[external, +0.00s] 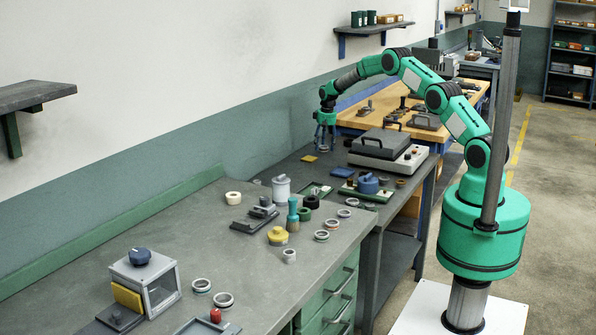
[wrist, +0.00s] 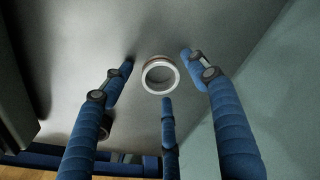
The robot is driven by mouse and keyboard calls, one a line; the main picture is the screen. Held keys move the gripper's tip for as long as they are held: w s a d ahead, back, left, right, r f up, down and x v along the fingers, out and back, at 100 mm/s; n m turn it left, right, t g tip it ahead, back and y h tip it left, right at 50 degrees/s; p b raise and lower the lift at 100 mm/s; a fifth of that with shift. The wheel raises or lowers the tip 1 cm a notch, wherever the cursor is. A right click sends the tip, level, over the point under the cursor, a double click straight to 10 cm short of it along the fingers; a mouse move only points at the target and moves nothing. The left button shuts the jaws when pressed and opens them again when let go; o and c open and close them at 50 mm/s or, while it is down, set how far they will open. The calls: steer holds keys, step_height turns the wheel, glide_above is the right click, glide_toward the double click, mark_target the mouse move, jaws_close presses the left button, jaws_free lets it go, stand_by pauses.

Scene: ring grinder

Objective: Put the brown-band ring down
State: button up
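The brown-band ring (wrist: 160,92) shows in the wrist view as a pale metal ring with a brownish band at its far edge. It appears to rest flat on the grey bench top (wrist: 75,45). My gripper (wrist: 159,72) has three blue fingers spread around the ring, with visible gaps at the left and right tips. The near fingertip looks close to the rim; I cannot tell whether it touches. In the external view my gripper (external: 325,143) points down low over the far bench, by the wall. The ring cannot be made out clearly there.
A grey lidded machine (external: 385,150) stands right of my gripper, and a yellow pad (external: 309,158) lies to its left. The wall (wrist: 275,90) is close on the right in the wrist view. A dark round part (wrist: 106,125) sits behind the left finger.

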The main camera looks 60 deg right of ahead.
mark_target(325, 152)
step_height(325, 152, up, 12)
steer(key=s+p, duration=0.1)
steer(key=p, duration=0.1)
steer(key=shift+a, duration=0.3)
stand_by(0.4)
steer(key=shift+s, duration=0.1)
stand_by(0.3)
steer(key=shift+r, duration=0.1)
